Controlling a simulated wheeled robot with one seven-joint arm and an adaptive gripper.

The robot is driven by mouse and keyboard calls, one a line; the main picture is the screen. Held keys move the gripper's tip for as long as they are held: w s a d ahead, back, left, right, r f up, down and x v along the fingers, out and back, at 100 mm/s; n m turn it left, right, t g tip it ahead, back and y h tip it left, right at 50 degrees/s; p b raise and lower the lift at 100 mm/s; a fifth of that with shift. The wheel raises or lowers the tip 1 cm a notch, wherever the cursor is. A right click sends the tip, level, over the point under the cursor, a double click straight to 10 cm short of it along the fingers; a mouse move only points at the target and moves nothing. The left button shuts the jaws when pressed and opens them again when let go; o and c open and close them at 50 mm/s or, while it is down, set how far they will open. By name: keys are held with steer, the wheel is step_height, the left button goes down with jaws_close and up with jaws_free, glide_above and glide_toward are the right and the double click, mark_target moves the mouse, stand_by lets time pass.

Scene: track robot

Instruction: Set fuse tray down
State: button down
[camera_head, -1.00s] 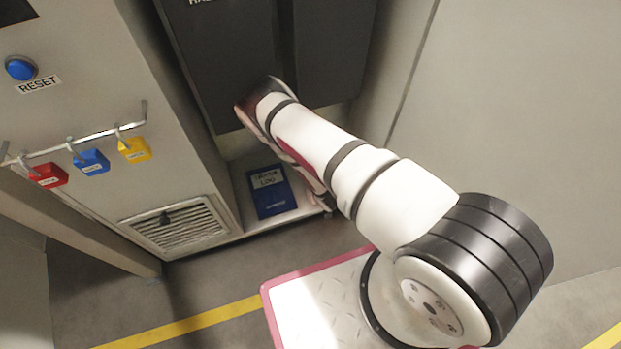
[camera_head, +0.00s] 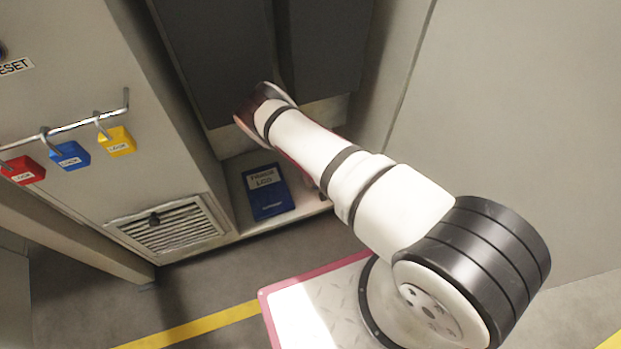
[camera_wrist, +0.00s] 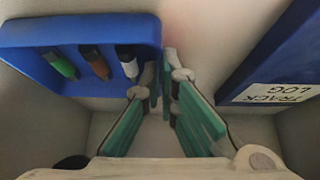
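The fuse tray (camera_wrist: 25,42) is a blue open tray at the upper left of the wrist view. It holds a green, an orange-brown and a white-topped fuse in a row. My gripper (camera_wrist: 164,78) has green-padded fingers that come close together at the tips. The tray's right wall lies between the fingertips, one finger on its inner side and one on its outer side, and the gripper looks shut on it. The contact itself is small and partly hidden. In the head view my arm hides the gripper and tray.
A blue log book (camera_head: 267,192) lies on the cabinet's bottom shelf; it also shows at the right of the wrist view (camera_wrist: 270,62). Dark panels (camera_head: 220,65) hang above. Red, blue and yellow padlocks (camera_head: 117,142) hang at the left, above a vent (camera_head: 170,228).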

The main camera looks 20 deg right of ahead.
steer(key=shift+f, duration=0.1)
steer(key=c, duration=2.3)
jaws_free()
steer(key=shift+f, duration=0.1)
steer(key=o, duration=0.5)
steer(key=shift+r, duration=0.3)
steer(key=p+v, duration=0.5)
steer(key=v, duration=0.6)
steer(key=shift+s+r, duration=0.25)
steer(key=shift+r, duration=0.1)
